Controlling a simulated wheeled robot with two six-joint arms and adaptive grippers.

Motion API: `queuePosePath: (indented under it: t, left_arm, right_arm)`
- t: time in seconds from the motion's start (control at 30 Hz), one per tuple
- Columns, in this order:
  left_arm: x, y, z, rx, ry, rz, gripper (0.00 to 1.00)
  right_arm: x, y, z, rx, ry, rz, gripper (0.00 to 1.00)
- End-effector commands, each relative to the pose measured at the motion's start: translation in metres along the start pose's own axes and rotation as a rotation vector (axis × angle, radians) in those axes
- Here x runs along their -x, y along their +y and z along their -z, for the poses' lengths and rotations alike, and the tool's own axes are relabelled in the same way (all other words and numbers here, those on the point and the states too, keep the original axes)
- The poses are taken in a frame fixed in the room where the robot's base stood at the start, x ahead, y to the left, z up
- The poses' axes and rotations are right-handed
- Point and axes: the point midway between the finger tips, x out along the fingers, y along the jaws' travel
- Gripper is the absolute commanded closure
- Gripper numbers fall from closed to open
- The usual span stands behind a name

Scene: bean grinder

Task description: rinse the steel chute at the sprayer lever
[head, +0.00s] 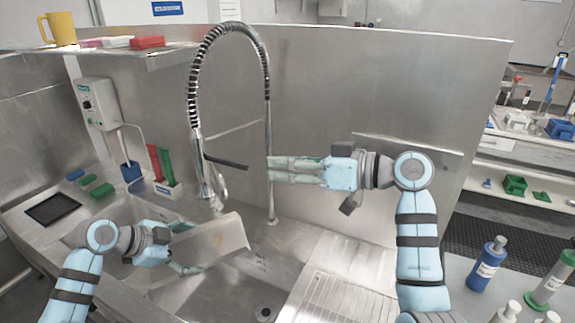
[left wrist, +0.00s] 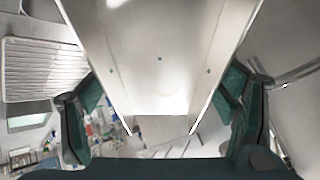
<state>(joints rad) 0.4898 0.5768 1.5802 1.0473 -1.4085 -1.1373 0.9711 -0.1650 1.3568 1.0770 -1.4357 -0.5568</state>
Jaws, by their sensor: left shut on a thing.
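The steel chute (head: 222,238), a bent sheet-metal trough, is held above the sink basin, under and slightly right of the spray head (head: 203,185). My left gripper (head: 186,247) is shut on it. In the left wrist view the chute (left wrist: 160,65) sits between the two green fingers, its open channel and side walls showing. The sprayer lever (head: 226,162) is a dark bar sticking out to the right of the sprayer. My right gripper (head: 270,169) points left at lever height, right of the lever's end and apart from it; its finger gap is unclear.
The coiled hose (head: 228,28) arches over the sink (head: 235,293). A ribbed drainboard (head: 345,290) lies right of the basin. Red and green bottles (head: 160,162) stand in a holder at the left. A blue bottle (head: 487,264) and others stand at the right.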

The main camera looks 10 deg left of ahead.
Motion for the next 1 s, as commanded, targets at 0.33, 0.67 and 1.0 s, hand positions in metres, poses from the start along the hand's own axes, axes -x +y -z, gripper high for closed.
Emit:
queuePosePath:
  t: [0.33,0.67,1.0]
  left_arm:
    - [0.04,0.012,0.005,-0.004,-0.002,0.002,0.63]
    - [0.061,0.019,0.009,-0.001,0.0,0.0,0.63]
    - [0.06,0.019,0.009,-0.001,0.001,0.001,0.63]
  right_arm:
    - [0.0,0.0,0.0,0.0,0.0,0.0,0.69]
    - [0.0,0.0,0.0,0.0,0.0,0.0,0.69]
    - [0.0,0.0,0.0,0.0,0.0,0.0,0.69]
